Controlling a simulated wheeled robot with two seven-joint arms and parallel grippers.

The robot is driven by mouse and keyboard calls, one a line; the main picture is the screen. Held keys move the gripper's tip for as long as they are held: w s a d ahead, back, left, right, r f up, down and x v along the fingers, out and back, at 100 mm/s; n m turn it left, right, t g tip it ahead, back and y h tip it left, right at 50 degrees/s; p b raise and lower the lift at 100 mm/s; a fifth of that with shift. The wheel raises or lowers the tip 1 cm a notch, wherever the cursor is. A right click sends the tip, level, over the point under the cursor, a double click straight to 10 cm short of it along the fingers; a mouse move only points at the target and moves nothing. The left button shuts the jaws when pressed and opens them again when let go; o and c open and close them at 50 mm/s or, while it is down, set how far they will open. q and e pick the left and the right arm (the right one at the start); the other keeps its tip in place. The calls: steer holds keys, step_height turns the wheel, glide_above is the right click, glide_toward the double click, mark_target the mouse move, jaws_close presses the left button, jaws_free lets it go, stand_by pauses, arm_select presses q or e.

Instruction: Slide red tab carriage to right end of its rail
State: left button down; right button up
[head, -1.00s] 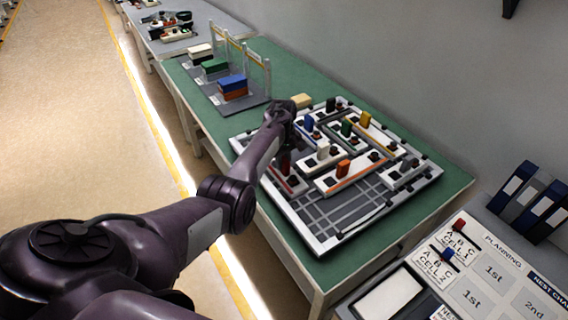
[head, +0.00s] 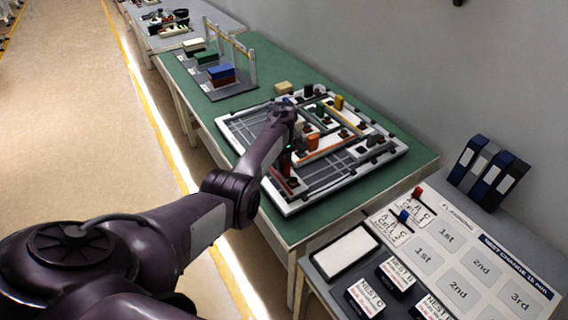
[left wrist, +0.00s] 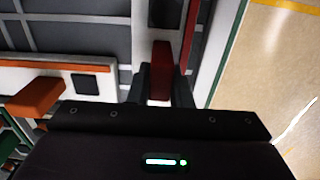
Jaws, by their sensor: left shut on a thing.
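The red tab carriage (head: 279,184) lies along the left edge of the white-framed board (head: 290,210), close to its near corner in the head view. My left gripper (head: 287,154) is over it. In the left wrist view the fingers (left wrist: 163,88) are shut on the red tab (left wrist: 161,66), with the carriage's red stripe (left wrist: 188,30) just beside it. The arm and hand hide part of the carriage in the head view. My right gripper is not in view.
An orange tab carriage (head: 313,143) sits just right of the red one; its tab shows in the left wrist view (left wrist: 36,97). Other carriages with a yellow tab (head: 339,102) and a green tab (head: 320,110) are farther back. Bare grid shows at the board's far left (head: 245,125).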

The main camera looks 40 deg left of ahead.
arm_select(q)
steer(key=shift+d, duration=0.2)
steer(key=c, duration=1.3)
jaws_free()
steer(key=shift+s+d, duration=0.1)
steer(key=shift+c, duration=0.2)
step_height(320, 180, up, 7)
steer(key=shift+r, duration=0.45)
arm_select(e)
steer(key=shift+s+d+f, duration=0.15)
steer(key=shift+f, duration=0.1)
